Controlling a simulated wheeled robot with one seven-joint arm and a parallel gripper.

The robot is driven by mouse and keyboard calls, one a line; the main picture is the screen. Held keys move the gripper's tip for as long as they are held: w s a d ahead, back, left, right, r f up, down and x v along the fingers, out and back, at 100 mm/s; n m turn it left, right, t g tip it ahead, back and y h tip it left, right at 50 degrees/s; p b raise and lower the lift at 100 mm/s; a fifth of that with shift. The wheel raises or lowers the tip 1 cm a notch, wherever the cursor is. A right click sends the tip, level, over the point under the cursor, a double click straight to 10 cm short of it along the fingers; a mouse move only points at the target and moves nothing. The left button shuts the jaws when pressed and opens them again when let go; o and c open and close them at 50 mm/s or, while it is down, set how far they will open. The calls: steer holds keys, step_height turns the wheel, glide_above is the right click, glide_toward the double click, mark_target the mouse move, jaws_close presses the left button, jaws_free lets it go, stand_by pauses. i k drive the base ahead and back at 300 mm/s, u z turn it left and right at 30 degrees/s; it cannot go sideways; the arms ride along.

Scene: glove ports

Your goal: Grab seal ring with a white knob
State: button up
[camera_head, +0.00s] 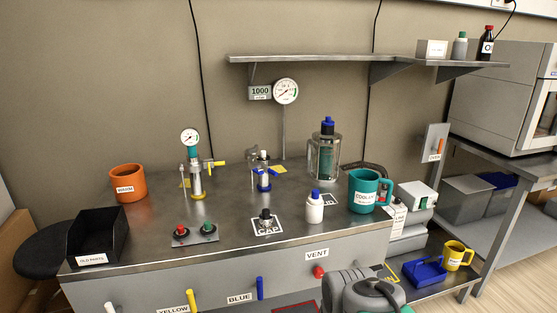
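No seal ring can be clearly made out. Two white-topped parts show. A small metal fitting with blue parts (263,180) stands upright at the back middle of the bench, with a white knob (263,154) at its top. A white handle-like end (110,307) shows at the lower left on the bench front, cut off by the picture edge. I cannot tell whether either belongs to a ring. A grey part of my arm (362,292) shows at the bottom right of middle, in front of the bench. My gripper's fingers are not visible.
On the bench stand an orange mug (128,183), a black bin (97,236), a gauge fitting (195,175), a white bottle (314,207), a glass jar (324,158) and a teal cup (363,191). Yellow (192,300) and blue handles (260,288) project in front.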

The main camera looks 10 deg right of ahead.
mark_target(263, 157)
steer(key=z, duration=0.9)
steer(key=i, duration=1.15)
steer(key=u, duration=3.3)
steer(key=i, duration=0.5)
steer(key=z, duration=0.05)
